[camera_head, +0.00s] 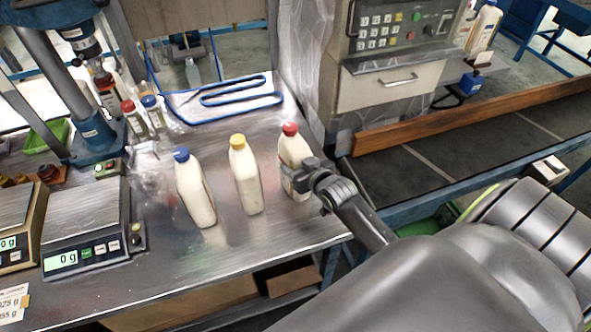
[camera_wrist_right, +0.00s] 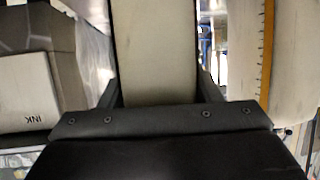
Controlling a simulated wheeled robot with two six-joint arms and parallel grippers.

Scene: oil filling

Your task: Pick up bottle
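A white bottle with a red cap (camera_head: 291,143) stands at the right of the steel table. My right gripper (camera_head: 296,177) is at its middle, with its fingers around the body. In the right wrist view the pale bottle body (camera_wrist_right: 155,50) fills the space between the two fingers (camera_wrist_right: 160,88). Both fingers lie close along its sides; whether they press on it I cannot tell. A yellow-capped bottle (camera_head: 245,178) and a blue-capped bottle (camera_head: 195,190) stand upright to the left, apart from the gripper. My left gripper is not in view.
A scale (camera_head: 85,225) stands on the table's left, beside a blue press (camera_head: 92,125). A blue-edged tray (camera_head: 225,100) lies behind the bottles. A conveyor (camera_head: 430,155) with a wooden rail runs on the right. The front middle of the table (camera_head: 150,275) is clear.

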